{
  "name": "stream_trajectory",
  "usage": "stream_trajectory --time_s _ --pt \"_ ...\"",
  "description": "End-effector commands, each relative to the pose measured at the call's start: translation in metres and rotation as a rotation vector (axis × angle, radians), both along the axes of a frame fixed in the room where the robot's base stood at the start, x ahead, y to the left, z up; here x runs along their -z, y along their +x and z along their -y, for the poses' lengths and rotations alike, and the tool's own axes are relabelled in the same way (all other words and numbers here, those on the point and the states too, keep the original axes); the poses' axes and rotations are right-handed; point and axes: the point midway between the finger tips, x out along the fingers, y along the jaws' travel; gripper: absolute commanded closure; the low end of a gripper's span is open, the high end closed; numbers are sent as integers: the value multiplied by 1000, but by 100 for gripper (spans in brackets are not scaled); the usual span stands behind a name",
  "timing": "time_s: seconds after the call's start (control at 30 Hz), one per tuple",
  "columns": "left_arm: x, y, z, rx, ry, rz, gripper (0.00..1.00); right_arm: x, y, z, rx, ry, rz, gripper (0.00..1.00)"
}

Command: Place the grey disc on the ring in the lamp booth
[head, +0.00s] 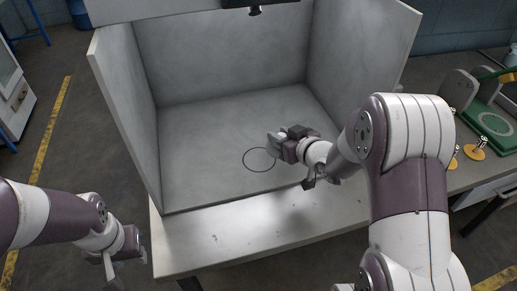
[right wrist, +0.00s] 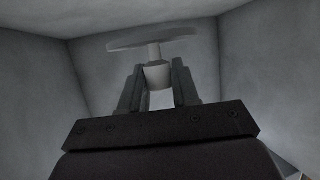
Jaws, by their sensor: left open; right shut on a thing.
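The grey disc (right wrist: 150,39) shows in the right wrist view as a flat plate on a short stem with a pale knob (right wrist: 157,76). My right gripper (right wrist: 158,92) is shut on this knob, with the disc beyond the fingertips. In the head view my right gripper (head: 279,140) is inside the lamp booth (head: 210,125), and the disc is hard to make out there. The thin dark ring (head: 259,172) is drawn on the booth floor, just left of and nearer than the gripper tips. My left gripper (head: 120,268) is open and empty at the lower left, off the table.
The booth has grey walls on the left, back and right, and an open front. A dark fitting (head: 255,10) hangs at its top. On the right stand a green fixture (head: 494,124) and small brass-coloured pieces (head: 475,152). The booth floor is otherwise clear.

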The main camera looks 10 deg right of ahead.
Motion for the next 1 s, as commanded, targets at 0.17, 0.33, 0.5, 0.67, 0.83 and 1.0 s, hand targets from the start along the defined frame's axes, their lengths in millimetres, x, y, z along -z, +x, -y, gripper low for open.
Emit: stream_trajectory --time_s 0.17,0.33,0.5,0.67,0.83,1.0 --pt "2 0 0 0 0 0 60 29 32 -36 -3 1 -2 100" --pt "1 0 0 0 0 0 60 40 45 -48 0 0 -1 100" --pt "0 0 0 0 0 0 60 67 45 -48 2 0 -5 100" --pt "0 0 0 0 0 0 60 79 46 -47 3 0 1 100" --pt "1 0 0 0 0 0 60 80 46 -47 2 0 0 100" --pt "3 0 0 0 0 0 60 83 46 -47 2 0 0 50"
